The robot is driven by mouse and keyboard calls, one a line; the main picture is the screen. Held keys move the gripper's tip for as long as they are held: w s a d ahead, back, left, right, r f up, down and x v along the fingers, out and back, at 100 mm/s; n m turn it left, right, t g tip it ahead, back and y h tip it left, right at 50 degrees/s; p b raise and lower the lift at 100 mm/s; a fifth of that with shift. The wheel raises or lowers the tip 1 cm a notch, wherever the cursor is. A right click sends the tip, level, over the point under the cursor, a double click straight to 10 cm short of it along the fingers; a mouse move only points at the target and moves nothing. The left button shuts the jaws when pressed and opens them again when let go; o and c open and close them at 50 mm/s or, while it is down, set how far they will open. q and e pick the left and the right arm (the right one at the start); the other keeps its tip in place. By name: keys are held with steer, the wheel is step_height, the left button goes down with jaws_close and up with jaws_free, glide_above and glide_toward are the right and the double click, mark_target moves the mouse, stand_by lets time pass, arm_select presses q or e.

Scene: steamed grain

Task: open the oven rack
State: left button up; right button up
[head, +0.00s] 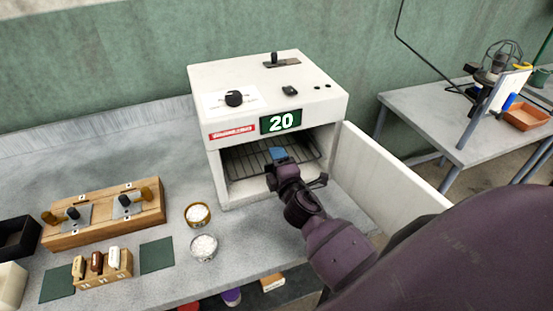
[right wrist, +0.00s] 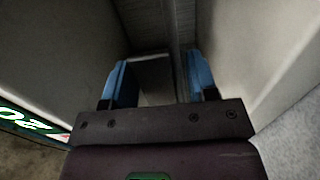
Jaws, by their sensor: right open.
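The white oven (head: 270,85) stands on the grey bench with its door (head: 390,178) swung open to the right. The dark wire rack (head: 246,161) lies inside the oven, and my right gripper hides part of it. My right gripper (head: 279,155) is at the oven's mouth, in front of the rack. In the right wrist view its two blue fingers (right wrist: 158,80) stand apart with a gap between them. Pale grey surfaces show beyond and between the fingers; I cannot tell whether a finger touches the rack. My left gripper is not in view.
A green display (head: 281,121) reading 20 is above the opening. Two small bowls (head: 203,247) of white material stand left of my right arm. A wooden block with knobs (head: 104,215) is further left. The open door stands close to my right arm.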

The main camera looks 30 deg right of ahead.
steer(key=shift+w+d, duration=0.1)
steer(key=shift+w, duration=0.2)
steer(key=shift+c, duration=0.4)
